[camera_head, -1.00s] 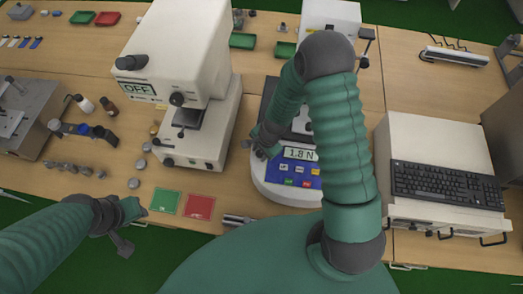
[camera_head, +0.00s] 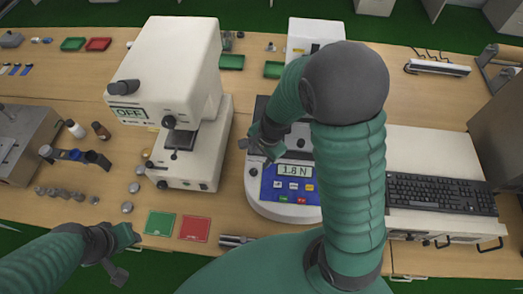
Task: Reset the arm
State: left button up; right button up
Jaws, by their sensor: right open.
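My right arm rises across the middle of the camera_head view and bends back over a white testing device (camera_head: 280,208) with a blue panel. The device's display reads 1.8 N. My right gripper (camera_head: 258,147) is open above the left part of this device, and I see nothing between its fingers. Whether it touches the device I cannot tell. My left gripper (camera_head: 118,258) is at the lower left, off the table's front edge. Its fingers show only in part, so its opening is unclear.
A tall white machine (camera_head: 170,60) showing OFF stands left of my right gripper. Green (camera_head: 160,223) and red (camera_head: 195,228) plates lie near the front edge. A keyboard (camera_head: 440,194) sits on a white box at right. Small bottles and metal parts lie at left.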

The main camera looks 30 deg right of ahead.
jog(key=v, duration=0.2)
jog(key=shift+r, duration=0.25)
jog(key=shift+d, duration=0.15)
